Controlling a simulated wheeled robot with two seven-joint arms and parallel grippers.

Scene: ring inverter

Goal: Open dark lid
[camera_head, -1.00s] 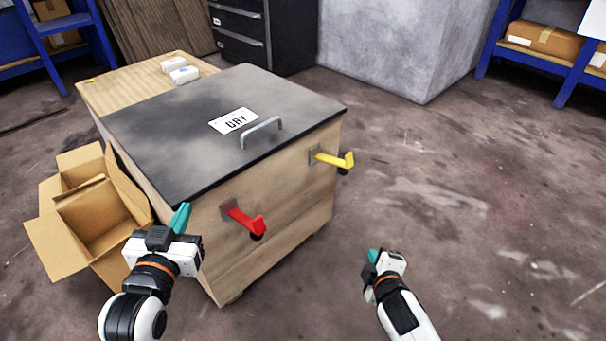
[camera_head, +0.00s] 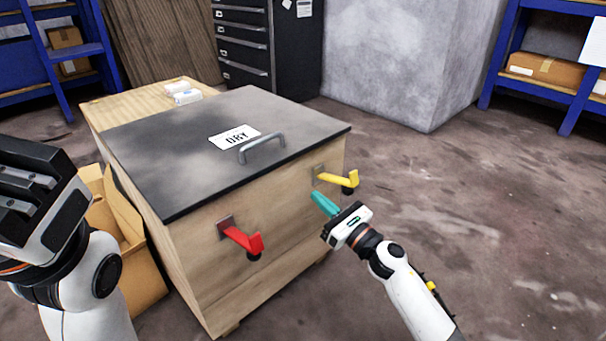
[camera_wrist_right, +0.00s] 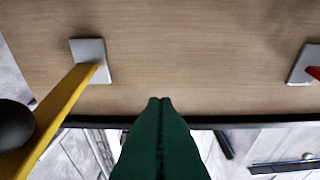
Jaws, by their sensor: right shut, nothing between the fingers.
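The dark lid (camera_head: 190,160) lies closed on a wooden crate (camera_head: 290,215). It carries a white "DRY" label (camera_head: 235,137) and a grey bar handle (camera_head: 262,147). A red latch lever (camera_head: 242,239) and a yellow latch lever (camera_head: 338,179) sit on the crate's front. The yellow lever shows at the left of the right wrist view (camera_wrist_right: 60,110). My right gripper (camera_head: 318,199), with teal fingers, is shut and empty, in front of the crate just below and left of the yellow lever. My left arm fills the left edge; its fingertips are not visible.
An open cardboard box (camera_head: 118,215) stands left of the crate, partly hidden by my left arm. Two small white packages (camera_head: 186,96) lie on the wooden top behind the lid. A black drawer cabinet (camera_head: 265,50) and blue shelves (camera_head: 495,60) stand behind. The floor at right is clear.

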